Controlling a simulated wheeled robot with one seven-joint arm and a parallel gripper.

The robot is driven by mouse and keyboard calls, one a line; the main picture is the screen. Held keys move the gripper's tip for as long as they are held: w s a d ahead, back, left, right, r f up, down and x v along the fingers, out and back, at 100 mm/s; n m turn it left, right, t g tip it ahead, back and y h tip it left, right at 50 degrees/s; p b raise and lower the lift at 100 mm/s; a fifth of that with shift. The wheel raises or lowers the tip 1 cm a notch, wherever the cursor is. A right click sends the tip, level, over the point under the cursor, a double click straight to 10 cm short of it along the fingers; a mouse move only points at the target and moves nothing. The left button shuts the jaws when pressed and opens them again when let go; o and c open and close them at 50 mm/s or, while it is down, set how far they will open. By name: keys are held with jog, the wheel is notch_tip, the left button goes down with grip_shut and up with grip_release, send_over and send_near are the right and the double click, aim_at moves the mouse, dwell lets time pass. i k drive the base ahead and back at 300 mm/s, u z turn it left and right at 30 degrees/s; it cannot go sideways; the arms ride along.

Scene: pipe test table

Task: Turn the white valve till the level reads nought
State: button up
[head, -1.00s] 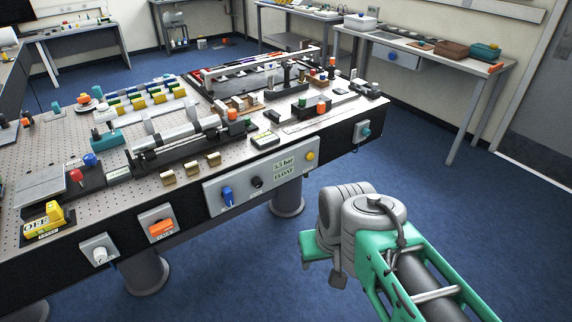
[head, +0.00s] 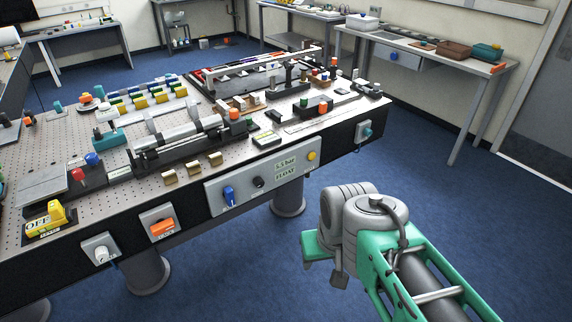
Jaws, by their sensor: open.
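A small white knob (head: 102,254), which looks like the white valve, sits on a grey plate on the table's front face at the lower left. Its pointer direction is too small to tell. A label panel (head: 286,168) on the same front face seems to read "5.5 bar" and "FLOAT". I cannot make out a level reading of nought. My gripper (head: 323,270) hangs below my green and grey wrist, in front of the table and well right of the white knob. It is open and empty, touching nothing; the wrist partly hides it.
Left to right along the front face are an orange switch (head: 162,227), a blue knob (head: 229,194), a black knob (head: 258,182), a yellow button (head: 311,156) and a teal knob (head: 367,133). Floor before the table is clear.

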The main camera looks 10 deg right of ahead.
aim_at(101, 253)
jog(key=u, duration=2.2)
jog(key=i, duration=0.15)
jog(key=u, duration=0.1)
